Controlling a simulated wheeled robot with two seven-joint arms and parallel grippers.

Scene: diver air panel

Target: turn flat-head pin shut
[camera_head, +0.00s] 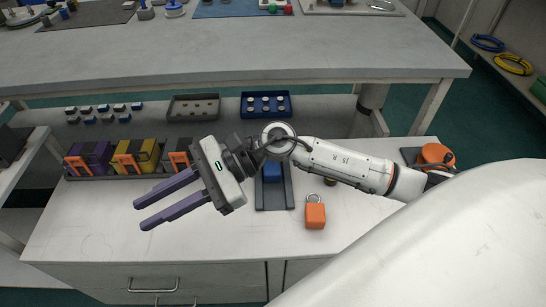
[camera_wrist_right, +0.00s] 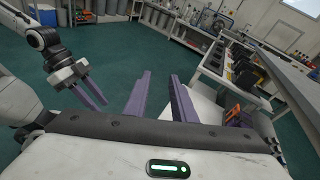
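I cannot make out a flat-head pin in either view. My right gripper (camera_head: 162,206) hangs above the left part of the white bench top. Its two purple fingers are apart with nothing between them. The same fingers show open in the right wrist view (camera_wrist_right: 160,92), pointing out over the green floor and the bench edge. My left gripper (camera_wrist_right: 93,95) shows at the left of the wrist view, with its purple fingers apart and empty, away from the bench. A dark tray (camera_head: 274,200) with a blue block (camera_head: 272,172) lies partly behind my right wrist.
An orange padlock-like block (camera_head: 315,216) stands right of the tray. A rack of purple, yellow and orange-clipped units (camera_head: 122,157) is at the left. Two bins (camera_head: 194,107) (camera_head: 266,105) stand behind. An orange round item (camera_head: 437,154) is at the right.

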